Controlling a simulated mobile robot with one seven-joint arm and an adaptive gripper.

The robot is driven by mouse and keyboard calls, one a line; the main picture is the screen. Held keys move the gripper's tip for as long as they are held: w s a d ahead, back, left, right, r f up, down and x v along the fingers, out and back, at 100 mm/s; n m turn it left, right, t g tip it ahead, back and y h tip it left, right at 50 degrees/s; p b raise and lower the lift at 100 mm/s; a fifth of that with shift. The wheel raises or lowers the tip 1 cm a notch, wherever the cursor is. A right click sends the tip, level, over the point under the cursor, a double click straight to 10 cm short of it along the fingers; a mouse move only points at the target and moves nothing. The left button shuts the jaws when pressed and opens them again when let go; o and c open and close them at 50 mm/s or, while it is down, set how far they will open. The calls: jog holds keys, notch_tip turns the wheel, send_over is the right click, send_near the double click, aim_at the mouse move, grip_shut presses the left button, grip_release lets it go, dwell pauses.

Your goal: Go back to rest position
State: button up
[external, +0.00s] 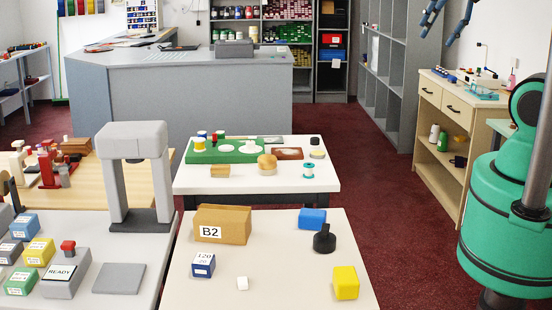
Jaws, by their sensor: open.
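My gripper (437,36) shows at the top edge of the external view, right of centre. Only its dark blue fingers are in the picture; they point down and stand apart, with nothing between them. The rest of the hand is cut off by the frame. The gripper appears high up, clear of the tables. My green and black body stands at the right edge.
A grey press (134,150) stands left. A wooden cabinet (440,165) is at right; red floor lies between.

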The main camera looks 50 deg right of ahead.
notch_tip(320, 180, down, 8)
jog(key=b, duration=0.7)
jog(key=shift+f, duration=0.25)
